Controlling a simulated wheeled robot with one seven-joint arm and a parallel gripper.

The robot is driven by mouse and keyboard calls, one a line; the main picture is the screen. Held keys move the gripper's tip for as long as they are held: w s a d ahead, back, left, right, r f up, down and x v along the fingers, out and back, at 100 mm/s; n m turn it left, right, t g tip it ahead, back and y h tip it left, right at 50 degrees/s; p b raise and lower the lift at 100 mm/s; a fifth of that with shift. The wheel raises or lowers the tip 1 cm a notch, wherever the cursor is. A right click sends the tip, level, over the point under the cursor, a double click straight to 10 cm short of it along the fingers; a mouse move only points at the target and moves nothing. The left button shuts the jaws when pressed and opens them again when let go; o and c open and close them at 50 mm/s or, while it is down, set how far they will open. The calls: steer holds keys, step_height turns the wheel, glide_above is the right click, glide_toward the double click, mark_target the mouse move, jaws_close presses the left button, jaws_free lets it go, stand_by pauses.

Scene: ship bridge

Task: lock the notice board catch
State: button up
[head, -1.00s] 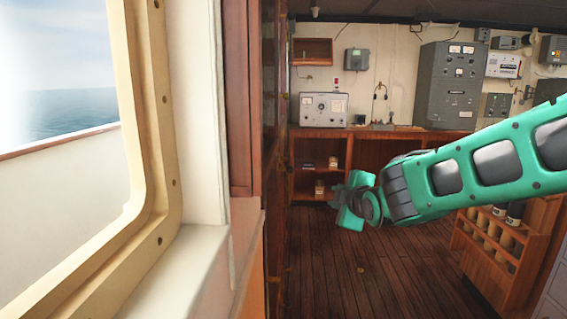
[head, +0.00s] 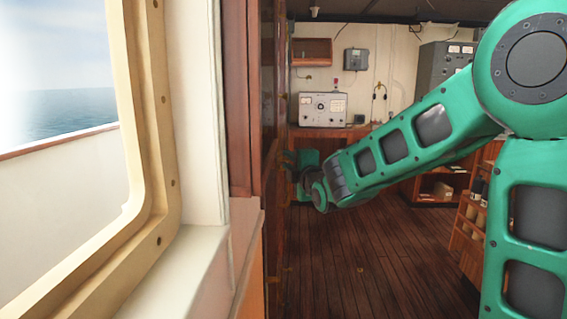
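The wooden board (head: 268,120) on the left wall, which appears to be the notice board, shows almost edge-on in the head view. I cannot make out its catch at this angle. My gripper (head: 287,161) is at the board's face, at about mid-height, pointing left toward it. Its dark fingers are small and partly lost against the dark wood, so I cannot tell whether they touch the board or are open or shut. My green arm reaches in from the right.
A window with a cream frame (head: 150,150) and a white sill (head: 180,265) fill the left. A grey radio set (head: 323,108) stands on the wooden counter at the back. A wooden rack (head: 470,215) is at right. The plank floor (head: 360,270) is clear.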

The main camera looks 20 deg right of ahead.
steer(key=shift+w+a, duration=0.1)
steer(key=shift+w, duration=1.15)
steer(key=shift+c, duration=0.6)
